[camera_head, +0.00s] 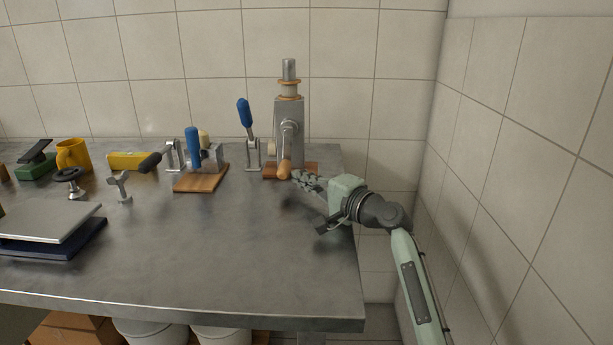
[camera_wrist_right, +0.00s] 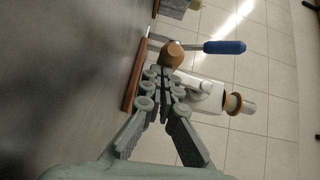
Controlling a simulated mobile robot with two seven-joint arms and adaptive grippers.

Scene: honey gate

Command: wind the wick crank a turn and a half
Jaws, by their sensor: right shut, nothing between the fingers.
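The wick crank (camera_head: 291,130) is on the front of a grey metal post (camera_head: 289,108) that stands on a wooden base (camera_head: 308,168). Its arm points down and ends in an orange-brown wooden knob (camera_head: 284,168). My right gripper (camera_head: 298,176) is just right of the knob, with its fingers shut and empty. In the right wrist view the knob (camera_wrist_right: 171,54) lies just beyond the closed fingertips (camera_wrist_right: 164,74); I cannot tell whether they touch it. My left gripper is not in view.
A blue-handled lever (camera_head: 245,113) stands close left of the post. Left of it are a clamp on a wooden board (camera_head: 200,181), a yellow mug (camera_head: 73,155) and a flat metal plate (camera_head: 45,220). The front right of the metal table (camera_head: 260,260) is clear. A tiled wall is behind.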

